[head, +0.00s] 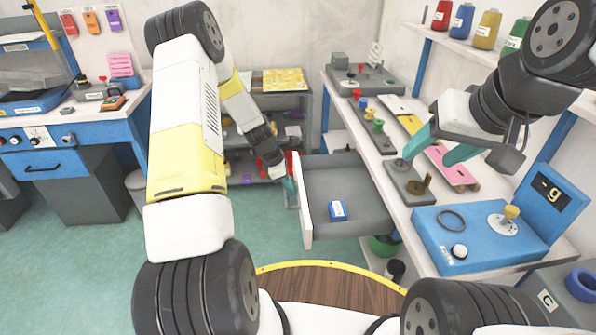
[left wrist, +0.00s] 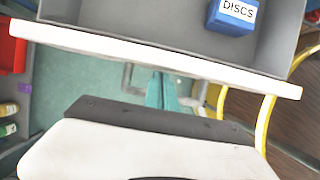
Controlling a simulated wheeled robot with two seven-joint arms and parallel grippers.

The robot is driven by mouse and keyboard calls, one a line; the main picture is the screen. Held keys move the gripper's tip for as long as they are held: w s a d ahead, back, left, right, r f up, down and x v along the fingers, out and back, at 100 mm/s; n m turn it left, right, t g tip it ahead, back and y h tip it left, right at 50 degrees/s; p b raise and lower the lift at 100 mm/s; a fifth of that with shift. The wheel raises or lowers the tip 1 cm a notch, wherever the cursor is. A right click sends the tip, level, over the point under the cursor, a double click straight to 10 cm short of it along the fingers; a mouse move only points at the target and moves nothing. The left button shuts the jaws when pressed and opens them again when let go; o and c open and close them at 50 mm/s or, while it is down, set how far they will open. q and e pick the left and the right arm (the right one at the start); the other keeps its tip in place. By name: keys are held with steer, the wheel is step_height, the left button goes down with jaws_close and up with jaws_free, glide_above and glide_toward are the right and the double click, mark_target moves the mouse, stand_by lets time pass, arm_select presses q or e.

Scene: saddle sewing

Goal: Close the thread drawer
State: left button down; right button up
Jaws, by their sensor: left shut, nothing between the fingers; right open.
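The thread drawer (head: 352,181) is pulled well out from under the right-hand workbench. Its grey tray has a white front panel (head: 302,200) facing left. A blue box (head: 338,210) lies inside; in the left wrist view the box (left wrist: 233,14) reads "DISCS". My left gripper (head: 291,187) is shut and empty, at the outer side of the front panel. In the left wrist view its teal fingertips (left wrist: 161,92) sit just beyond the white panel edge (left wrist: 150,55); contact cannot be told. My right gripper (head: 430,150) is open and empty above the bench top.
A green bin (head: 384,245) stands below the drawer. A shelf cart (head: 285,105) stands behind. Green floor is free left of the drawer.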

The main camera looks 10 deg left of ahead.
arm_select(q)
steer(key=shift+d, duration=0.1)
glide_above(364, 194)
steer(key=shift+s+a, duration=0.1)
steer(key=shift+a, duration=0.3)
steer(key=shift+d, duration=0.3)
